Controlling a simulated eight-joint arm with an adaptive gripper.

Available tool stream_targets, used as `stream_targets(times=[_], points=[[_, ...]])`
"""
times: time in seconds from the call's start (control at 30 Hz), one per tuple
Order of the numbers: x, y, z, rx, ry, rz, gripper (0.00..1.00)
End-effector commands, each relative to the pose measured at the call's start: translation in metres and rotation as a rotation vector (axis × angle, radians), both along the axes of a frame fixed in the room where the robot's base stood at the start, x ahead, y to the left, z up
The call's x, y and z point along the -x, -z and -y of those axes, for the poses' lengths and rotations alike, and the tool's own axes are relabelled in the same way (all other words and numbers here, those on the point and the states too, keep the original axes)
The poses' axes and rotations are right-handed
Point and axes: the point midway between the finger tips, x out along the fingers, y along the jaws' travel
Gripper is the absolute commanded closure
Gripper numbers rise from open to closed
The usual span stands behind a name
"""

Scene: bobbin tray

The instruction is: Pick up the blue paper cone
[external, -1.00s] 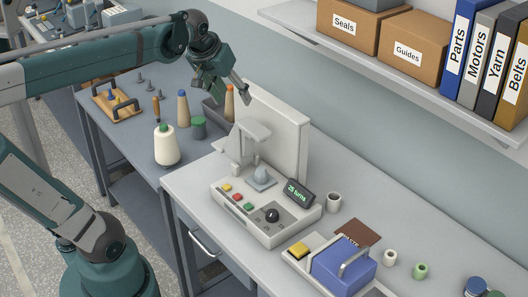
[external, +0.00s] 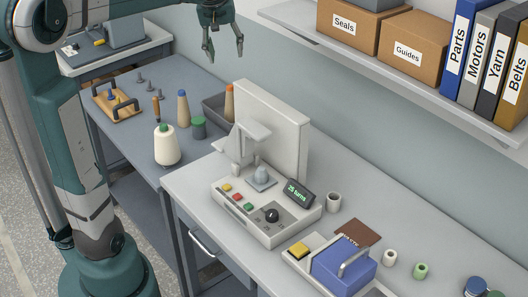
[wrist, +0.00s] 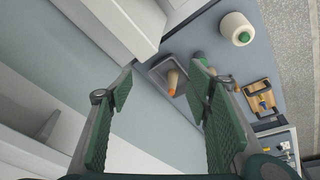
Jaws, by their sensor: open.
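The blue paper cone shows as a tan upright cone with a blue tip (external: 183,108) on the dark table, in the external view. It stands behind the cream yarn cone and left of the green-topped spool. In the wrist view I cannot clearly make it out; my right finger likely covers it. My gripper (external: 224,53) is open and empty, high above the far side of the table, near the wall, above and right of the cone. In the wrist view my gripper (wrist: 163,72) has its two green-padded fingers spread wide.
A grey bin (external: 213,109) holds an orange-tipped cone (external: 229,102). The cream yarn cone (external: 167,146), green spool (external: 198,127) and wooden tray (external: 122,110) crowd the same table. The winding machine (external: 262,215) stands to the right. A shelf (external: 440,103) overhangs at the right.

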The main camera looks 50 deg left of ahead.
Motion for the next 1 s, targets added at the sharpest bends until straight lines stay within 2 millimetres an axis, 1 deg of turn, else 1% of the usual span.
stream_targets(times=[0.03, 0.27, 0.5, 0.73, 1.0], points=[[-0.005, 0.000, -0.015, 0.007, -0.025, -0.008, 0.51], [-0.023, 0.007, -0.072, 0.039, -0.136, -0.040, 0.51], [-0.035, 0.020, -0.133, 0.074, -0.252, -0.074, 0.51], [-0.042, 0.036, -0.195, 0.105, -0.363, -0.105, 0.51], [-0.041, 0.061, -0.268, 0.143, -0.495, -0.142, 0.51]])
